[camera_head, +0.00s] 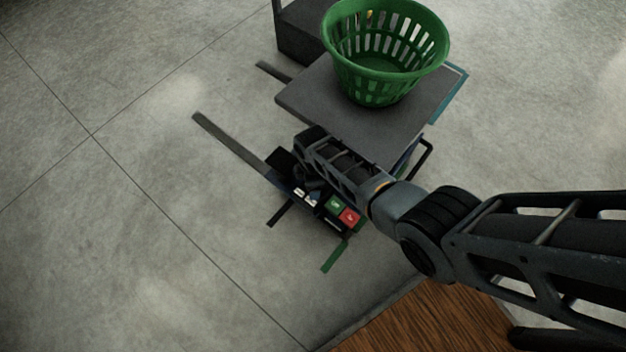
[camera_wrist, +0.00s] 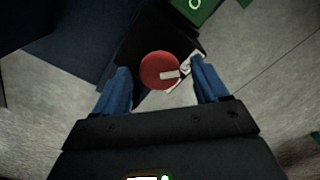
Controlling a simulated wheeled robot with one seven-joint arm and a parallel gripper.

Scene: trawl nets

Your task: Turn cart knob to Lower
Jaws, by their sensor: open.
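The cart (camera_head: 300,100) stands on the floor in the head view, with a dark control panel (camera_head: 329,222) on its near side. The panel carries a green label, a red label and small white labels. In the wrist view the round red knob (camera_wrist: 155,68) has a pale pointer mark on its right side, towards a white label (camera_wrist: 190,64). My gripper (camera_wrist: 161,75) is open, with one blue finger on each side of the knob and visible gaps between. The knob is hidden behind my arm in the head view. The label wording is too small to read.
A green basket (camera_head: 385,75) stands on the cart's grey top. Dark fork-like bars (camera_head: 235,140) reach out to the left. A wooden surface (camera_head: 430,320) lies at the bottom. The concrete floor on the left is clear.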

